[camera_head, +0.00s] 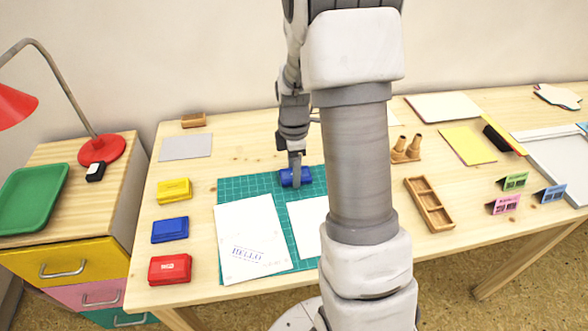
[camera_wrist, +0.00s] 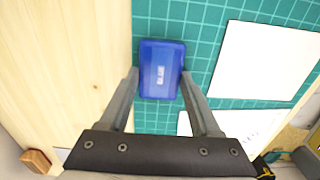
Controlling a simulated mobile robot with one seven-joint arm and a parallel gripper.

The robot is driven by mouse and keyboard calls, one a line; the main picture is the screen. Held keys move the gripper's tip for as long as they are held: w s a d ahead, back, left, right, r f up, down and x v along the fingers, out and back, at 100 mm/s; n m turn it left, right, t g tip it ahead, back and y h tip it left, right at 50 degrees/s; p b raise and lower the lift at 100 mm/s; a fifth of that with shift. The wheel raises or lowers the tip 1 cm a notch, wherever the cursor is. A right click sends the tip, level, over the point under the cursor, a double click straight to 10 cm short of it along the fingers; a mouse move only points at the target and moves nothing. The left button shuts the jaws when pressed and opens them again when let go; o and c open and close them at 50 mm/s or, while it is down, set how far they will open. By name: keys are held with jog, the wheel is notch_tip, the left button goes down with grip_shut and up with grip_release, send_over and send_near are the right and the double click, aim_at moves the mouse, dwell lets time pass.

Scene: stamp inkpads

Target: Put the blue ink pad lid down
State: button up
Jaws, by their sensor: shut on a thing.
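The blue ink pad lid (camera_head: 289,178) is between the fingers of my gripper (camera_head: 296,166), over the back part of the green cutting mat (camera_head: 235,190). The blue ink pad (camera_head: 170,230) sits on the wooden table left of the mat, between a yellow pad (camera_head: 174,191) and a red pad (camera_head: 170,268).
White sheets lie on the mat, one stamped "HELLO" (camera_head: 250,235). A grey sheet (camera_head: 186,147) lies at the back left. A wooden tray (camera_head: 430,205) and a wooden stamp holder (camera_head: 405,150) stand to the right. Bare table lies between the pads and the mat.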

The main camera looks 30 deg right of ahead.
jog(key=shift+f, duration=0.2)
jog(key=o, duration=1.3)
jog(key=shift+r, duration=0.15)
